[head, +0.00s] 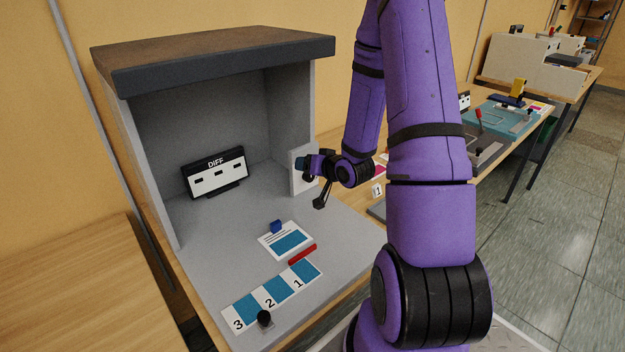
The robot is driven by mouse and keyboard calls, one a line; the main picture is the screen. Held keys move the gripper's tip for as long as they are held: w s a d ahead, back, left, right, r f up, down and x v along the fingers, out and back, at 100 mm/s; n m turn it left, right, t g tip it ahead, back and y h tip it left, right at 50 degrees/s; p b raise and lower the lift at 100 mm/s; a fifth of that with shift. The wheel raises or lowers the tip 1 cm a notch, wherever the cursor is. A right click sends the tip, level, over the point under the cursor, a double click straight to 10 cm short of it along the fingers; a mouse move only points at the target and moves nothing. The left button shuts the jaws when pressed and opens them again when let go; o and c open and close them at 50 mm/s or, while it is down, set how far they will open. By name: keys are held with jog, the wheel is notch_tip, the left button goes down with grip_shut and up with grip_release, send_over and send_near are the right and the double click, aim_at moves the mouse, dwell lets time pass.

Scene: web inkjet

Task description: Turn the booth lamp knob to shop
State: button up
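The grey viewing booth (222,66) stands on a wooden table at the left of the head view. A pale control plate (297,180) is on the front end of its right wall. The lamp knob cannot be made out clearly; my gripper covers that part of the plate. My gripper (316,182) is at the plate, with dark parts against or just in front of it. Whether its fingers are open, or closed around a knob, is too small to tell. The knob's setting cannot be read.
A sign reading DIFF (217,173) stands inside the booth. A printed card with a blue block (277,227), a red bar (302,254) and a numbered strip (270,294) with a black knob (264,318) lie on its floor. Benches with equipment stand at right.

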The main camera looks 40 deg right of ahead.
aim_at(311, 177)
jog(key=s+d+f+m+t, duration=0.1)
jog(key=f+m, duration=0.1)
jog(key=s+f+m+t, duration=0.1)
jog(key=s+f, duration=0.1)
jog(key=f, duration=0.1)
jog(key=s+d+f+m+t+h, duration=0.1)
jog(key=s+f+m+t, duration=0.1)
jog(key=f, duration=0.1)
jog(key=shift+s+d+m, duration=0.2)
jog(key=shift+d+m, duration=0.1)
jog(key=shift+d, duration=0.05)
jog(key=shift+s+d+f+m+h, duration=0.15)
jog(key=shift+s+f+m+h, duration=0.15)
jog(key=shift+s+m+h, duration=0.25)
jog(key=w, duration=0.7)
jog(key=w+d, duration=0.1)
jog(key=w, duration=0.2)
jog(key=shift+w+d, duration=0.1)
jog(key=shift+w, duration=0.3)
jog(key=shift+c, duration=0.4)
jog(key=c, duration=0.8)
jog(key=shift+c, duration=0.2)
